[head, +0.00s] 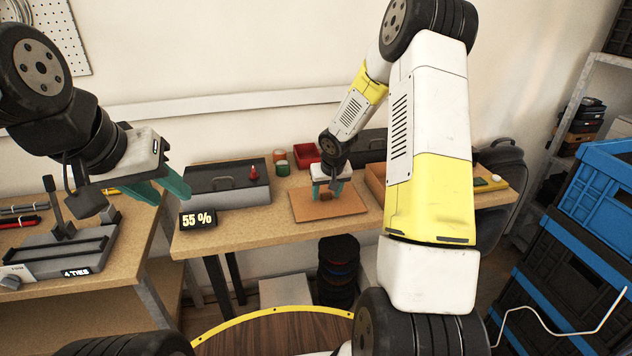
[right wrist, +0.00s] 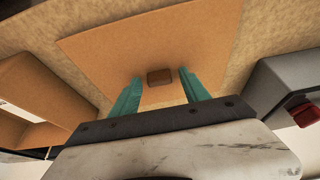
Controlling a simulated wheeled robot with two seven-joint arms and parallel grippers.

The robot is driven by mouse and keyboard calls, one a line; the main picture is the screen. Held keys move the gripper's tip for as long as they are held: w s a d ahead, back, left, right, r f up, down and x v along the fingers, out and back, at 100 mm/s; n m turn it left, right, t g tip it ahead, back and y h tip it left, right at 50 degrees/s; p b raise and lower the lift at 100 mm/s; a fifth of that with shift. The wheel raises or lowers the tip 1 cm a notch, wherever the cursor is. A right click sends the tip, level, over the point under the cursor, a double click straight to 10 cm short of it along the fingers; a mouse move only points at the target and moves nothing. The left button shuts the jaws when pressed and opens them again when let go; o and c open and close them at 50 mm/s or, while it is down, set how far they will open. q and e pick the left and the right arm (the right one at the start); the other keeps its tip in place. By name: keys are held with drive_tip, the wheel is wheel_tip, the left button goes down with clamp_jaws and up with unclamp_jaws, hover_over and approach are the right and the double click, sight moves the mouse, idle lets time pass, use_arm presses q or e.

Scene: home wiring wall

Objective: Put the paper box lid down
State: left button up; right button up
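The paper box lid (head: 305,207) is a flat brown cardboard sheet with a small dark brown block handle (right wrist: 160,77) in its middle. It appears to lie flat on the wooden table and also shows in the right wrist view (right wrist: 190,40). My right gripper (head: 326,192) is over the lid, its teal fingers on either side of the handle, with a visible gap on both sides. My left gripper (head: 160,192) is open and empty, in the air at the left, away from the lid. An open cardboard box (head: 375,182) stands right of the lid, partly hidden by my right arm.
A red bin (head: 306,155) and tape rolls (head: 281,162) are behind. The table's front strip is mostly clear. Blue crates (head: 590,220) are stacked at the right.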

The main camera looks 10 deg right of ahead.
drive_tip(key=shift+r, duration=0.3)
drive_tip(key=s+f+v, duration=0.1)
drive_tip(key=s+v, duration=0.2)
drive_tip(key=v, duration=1.9)
drive_tip(key=s+a+r+t+y, duration=0.1)
drive_tip(key=s+r, duration=0.3)
drive_tip(key=s, duration=0.6)
drive_tip(key=s+a+r+y, duration=0.1)
drive_tip(key=s+a+r, duration=0.3)
drive_tip(key=s, duration=0.7)
drive_tip(key=shift+s+t, duration=0.2)
drive_tip(key=shift+t, duration=0.2)
